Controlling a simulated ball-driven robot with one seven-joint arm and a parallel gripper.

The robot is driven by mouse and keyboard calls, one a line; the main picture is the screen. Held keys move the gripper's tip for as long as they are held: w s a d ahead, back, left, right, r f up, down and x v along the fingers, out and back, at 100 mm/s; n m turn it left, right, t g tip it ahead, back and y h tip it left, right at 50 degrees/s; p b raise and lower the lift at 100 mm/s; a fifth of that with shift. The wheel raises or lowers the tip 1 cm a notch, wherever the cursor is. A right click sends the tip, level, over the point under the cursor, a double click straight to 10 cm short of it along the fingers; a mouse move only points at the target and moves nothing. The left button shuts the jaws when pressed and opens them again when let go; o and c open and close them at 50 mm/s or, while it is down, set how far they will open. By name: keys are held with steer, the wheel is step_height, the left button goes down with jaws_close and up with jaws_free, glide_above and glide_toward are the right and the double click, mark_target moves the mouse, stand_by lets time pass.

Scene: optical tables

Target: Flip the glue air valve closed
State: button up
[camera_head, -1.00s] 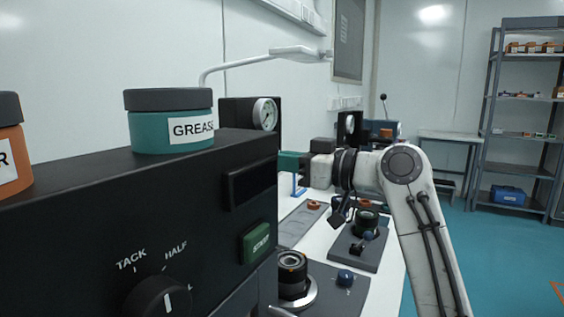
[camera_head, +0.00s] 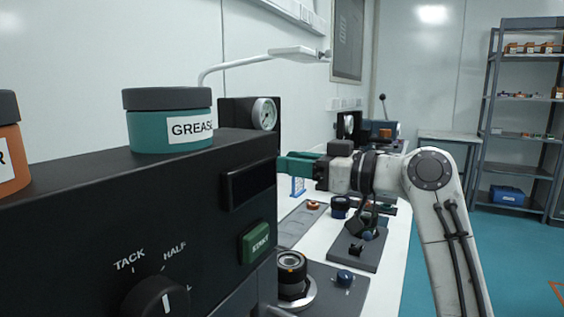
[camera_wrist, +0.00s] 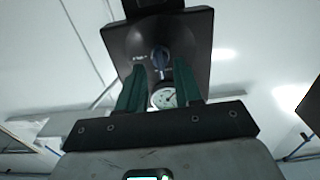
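The near black machine (camera_head: 100,215) blocks the left side, with a green grease jar (camera_head: 170,120) and an orange jar (camera_head: 10,145) on top. The white bench (camera_head: 394,238) carries several small fixtures below my arm. Floor to the right is clear.

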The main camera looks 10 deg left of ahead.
steer(key=v, duration=0.7)
steer(key=shift+d, duration=0.25)
steer(key=shift+s+d, duration=0.1)
